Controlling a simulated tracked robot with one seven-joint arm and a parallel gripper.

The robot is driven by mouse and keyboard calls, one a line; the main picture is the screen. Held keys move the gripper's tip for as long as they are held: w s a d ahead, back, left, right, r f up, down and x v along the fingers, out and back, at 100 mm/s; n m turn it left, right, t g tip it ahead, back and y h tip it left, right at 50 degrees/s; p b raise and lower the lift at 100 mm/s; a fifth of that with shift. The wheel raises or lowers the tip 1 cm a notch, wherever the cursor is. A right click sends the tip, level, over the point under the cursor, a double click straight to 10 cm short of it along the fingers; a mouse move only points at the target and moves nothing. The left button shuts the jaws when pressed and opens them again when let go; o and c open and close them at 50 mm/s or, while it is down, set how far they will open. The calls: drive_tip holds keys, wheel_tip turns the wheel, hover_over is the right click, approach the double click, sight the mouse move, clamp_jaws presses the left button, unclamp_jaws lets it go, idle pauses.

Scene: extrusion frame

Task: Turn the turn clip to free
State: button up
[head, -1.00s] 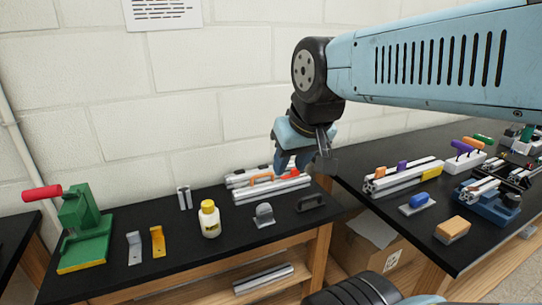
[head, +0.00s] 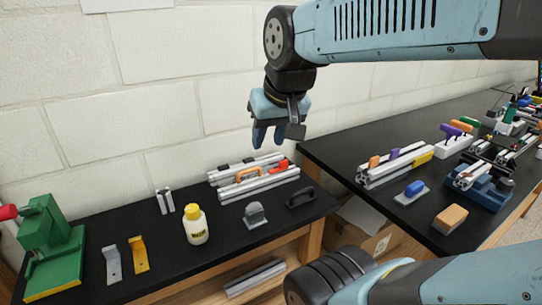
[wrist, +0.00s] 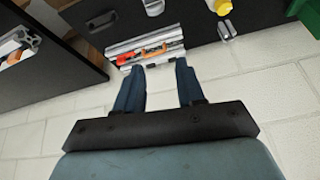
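The extrusion frame (head: 228,192) lies on the left black bench, made of parallel silver rails. On it are an orange handle-shaped piece (head: 248,175) and a red piece (head: 281,166); I cannot tell for sure which is the turn clip, or its turn position. In the wrist view, the red piece (wrist: 124,59) and the orange piece (wrist: 155,50) show beyond my fingertips. My gripper (head: 268,141) points down above the back of the frame, apart from it. Its two blue fingers (wrist: 160,68) are spread with nothing between them.
A yellow-capped bottle (head: 195,226), a grey rounded part (head: 255,215) and a black handle (head: 300,197) stand in front of the frame. A green press (head: 50,240) is at left. The white wall (head: 180,110) is close behind. The right bench holds more rails (head: 395,168).

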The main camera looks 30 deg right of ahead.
drive_tip(key=w+d+m+g, duration=0.2)
drive_tip(key=w+d+m, duration=0.25)
drive_tip(key=w, duration=0.35)
drive_tip(key=m+g, duration=0.3)
drive_tip(key=m, duration=0.9)
hover_over(283, 161)
wheel_tip(283, 161, down, 10)
wheel_tip(283, 161, down, 13)
drive_tip(key=shift+d+f, duration=0.1)
clamp_jaws()
